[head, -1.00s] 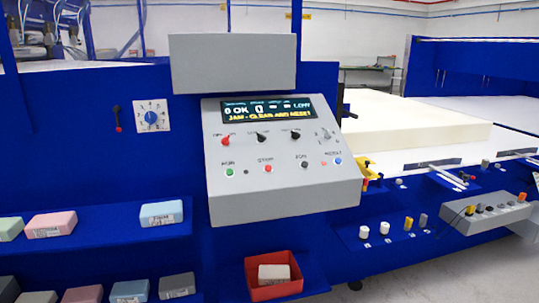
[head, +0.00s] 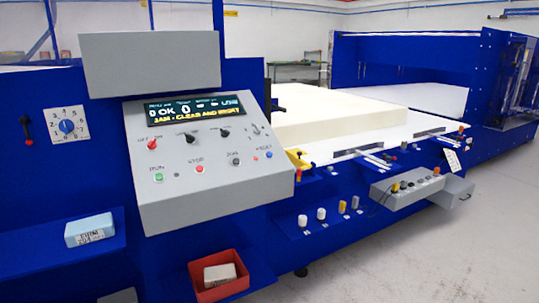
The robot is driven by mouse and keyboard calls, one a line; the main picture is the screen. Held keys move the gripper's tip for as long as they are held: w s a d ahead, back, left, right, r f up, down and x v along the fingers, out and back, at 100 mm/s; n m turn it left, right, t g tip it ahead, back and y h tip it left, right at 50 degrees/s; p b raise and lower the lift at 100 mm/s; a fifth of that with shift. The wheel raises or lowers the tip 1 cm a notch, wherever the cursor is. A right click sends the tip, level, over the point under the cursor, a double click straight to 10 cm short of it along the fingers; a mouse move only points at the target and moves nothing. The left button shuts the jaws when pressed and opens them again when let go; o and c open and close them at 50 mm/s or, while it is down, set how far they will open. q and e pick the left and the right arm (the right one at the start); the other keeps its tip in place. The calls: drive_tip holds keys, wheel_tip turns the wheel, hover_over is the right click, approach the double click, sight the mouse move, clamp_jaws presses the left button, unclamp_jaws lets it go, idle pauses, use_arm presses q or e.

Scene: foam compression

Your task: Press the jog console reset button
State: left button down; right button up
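A grey sloped console (head: 215,180) stands on the blue machine at centre left. Its display (head: 196,113) shows a yellow line reading "JAM - CLEAR AND RESET". A blue button (head: 269,155) sits at the right end of its lower row, by a label that seems to read RESET. A smaller grey control box (head: 384,194), with several black, orange and pale knobs or buttons on top, sits at the machine's front edge on the right. Its labels are too small to read, and I cannot tell which console is the jog console. Neither gripper is in view.
A red bin (head: 219,289) holding a pale block (head: 219,274) is below the console. A large white foam slab (head: 335,118) lies on the machine bed. The floor (head: 440,255) at right is clear.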

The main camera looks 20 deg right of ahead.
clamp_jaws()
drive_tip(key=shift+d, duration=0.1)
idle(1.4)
